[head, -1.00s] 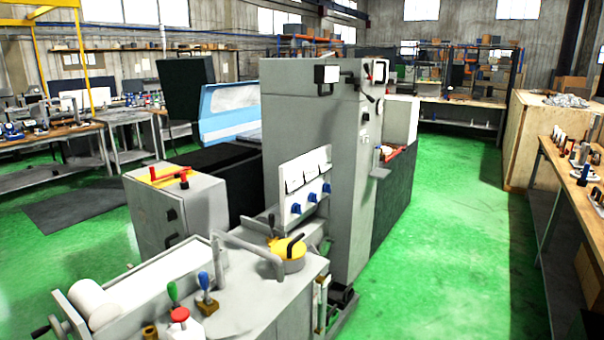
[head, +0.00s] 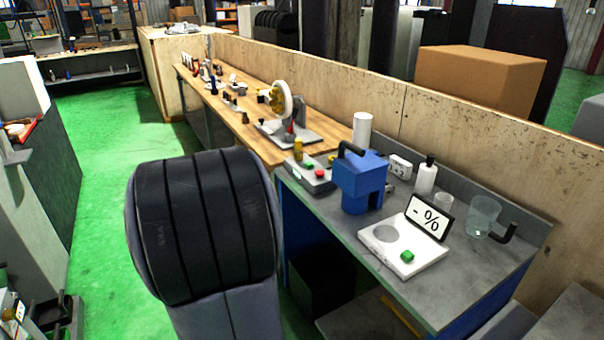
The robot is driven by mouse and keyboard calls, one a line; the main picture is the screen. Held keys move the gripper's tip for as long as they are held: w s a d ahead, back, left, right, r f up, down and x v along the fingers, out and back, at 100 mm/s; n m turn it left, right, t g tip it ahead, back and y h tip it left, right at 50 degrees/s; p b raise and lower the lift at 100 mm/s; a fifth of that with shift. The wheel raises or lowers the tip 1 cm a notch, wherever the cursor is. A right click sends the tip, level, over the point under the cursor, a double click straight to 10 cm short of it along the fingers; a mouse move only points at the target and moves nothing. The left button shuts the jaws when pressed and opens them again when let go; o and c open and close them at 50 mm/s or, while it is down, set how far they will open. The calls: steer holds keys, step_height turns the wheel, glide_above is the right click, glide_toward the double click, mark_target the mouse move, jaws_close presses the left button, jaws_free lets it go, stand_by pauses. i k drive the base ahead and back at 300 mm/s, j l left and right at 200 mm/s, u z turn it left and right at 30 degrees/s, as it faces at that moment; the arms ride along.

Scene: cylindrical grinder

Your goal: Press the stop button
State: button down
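A grey control box (head: 309,180) lies at the left front end of the grey bench in the head view. It has a red button (head: 320,173) and a green button (head: 308,165) on top. Whether the red one is the stop button cannot be read from here. The grinder's grey body (head: 25,190) shows only in part at the left edge, and its buttons are out of view. One of my dark arm links stands large in the left foreground, left of the control box. My gripper is not in view.
A wooden bench (head: 240,125) continues behind. Green floor (head: 115,150) is clear between grinder and benches.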

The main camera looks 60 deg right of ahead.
mark_target(319, 172)
steer(key=i+l, duration=0.25)
steer(key=l, duration=0.15)
steer(key=i+l, duration=0.25)
steer(key=l, duration=0.15)
steer(key=i+l, duration=0.25)
steer(key=l, duration=0.2)
steer(key=i+l, duration=0.25)
steer(key=l, duration=0.15)
steer(key=i+l, duration=0.25)
steer(key=l, duration=0.15)
steer(key=z, duration=2.15)
